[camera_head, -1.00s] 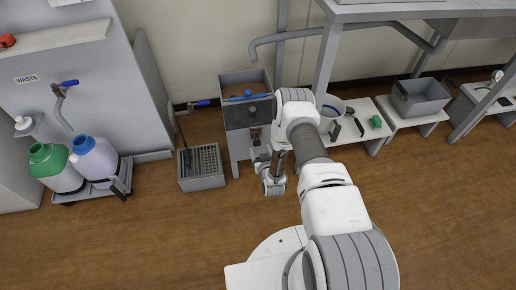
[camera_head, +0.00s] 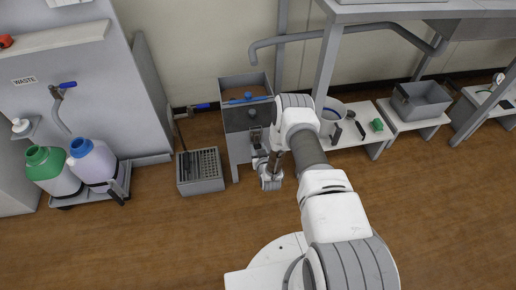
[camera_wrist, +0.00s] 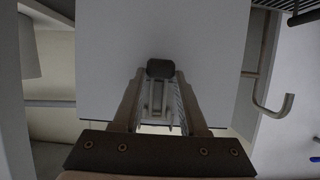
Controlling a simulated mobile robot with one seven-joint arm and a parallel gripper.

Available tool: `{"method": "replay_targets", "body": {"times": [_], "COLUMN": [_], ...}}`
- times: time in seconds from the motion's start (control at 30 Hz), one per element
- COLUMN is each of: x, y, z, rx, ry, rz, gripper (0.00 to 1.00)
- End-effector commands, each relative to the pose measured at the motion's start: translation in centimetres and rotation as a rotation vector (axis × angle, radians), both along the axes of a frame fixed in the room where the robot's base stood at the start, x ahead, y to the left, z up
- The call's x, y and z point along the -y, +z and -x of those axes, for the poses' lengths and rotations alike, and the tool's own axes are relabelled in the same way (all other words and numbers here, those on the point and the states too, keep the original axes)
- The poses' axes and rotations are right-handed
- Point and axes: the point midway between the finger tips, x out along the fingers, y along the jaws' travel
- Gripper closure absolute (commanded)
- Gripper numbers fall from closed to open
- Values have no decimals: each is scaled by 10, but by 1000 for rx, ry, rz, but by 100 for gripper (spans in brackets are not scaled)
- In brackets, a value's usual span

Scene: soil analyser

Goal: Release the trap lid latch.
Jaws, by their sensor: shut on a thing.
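The trap is a grey box (camera_head: 238,146) on the floor against the wall, with a brownish inside and a blue part (camera_head: 248,95) at its top. Its pale front panel (camera_wrist: 200,45) fills the middle of the wrist view. My gripper (camera_wrist: 160,78) is at this front, shut on the pale latch (camera_wrist: 156,96), which shows between the two fingers. A dark knob (camera_wrist: 160,68) sits right at the fingertips. In the head view my gripper (camera_head: 256,136) is low at the box front, and my arm hides part of it.
A grey grated basket (camera_head: 201,178) stands left of the trap. Green and purple-white bottles stand on a low cart (camera_head: 122,176) further left. A low white shelf (camera_head: 365,138) with a bucket is at the right, under a bench. The floor in front is clear.

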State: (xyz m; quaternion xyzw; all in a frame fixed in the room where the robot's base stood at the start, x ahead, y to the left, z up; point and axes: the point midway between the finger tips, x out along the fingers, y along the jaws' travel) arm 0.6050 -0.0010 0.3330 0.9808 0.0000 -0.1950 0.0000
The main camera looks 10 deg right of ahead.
Motion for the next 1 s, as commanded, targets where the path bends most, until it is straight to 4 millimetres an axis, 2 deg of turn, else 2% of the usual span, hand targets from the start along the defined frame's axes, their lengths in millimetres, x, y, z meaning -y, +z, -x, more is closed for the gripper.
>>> {"method": "replay_targets", "body": {"times": [0.1, 1.0], "x": [0, 0], "y": [0, -1], "z": [0, 1], "rx": [0, -1], "ry": [0, 0], "rz": [0, 0], "gripper": [100, 100]}}
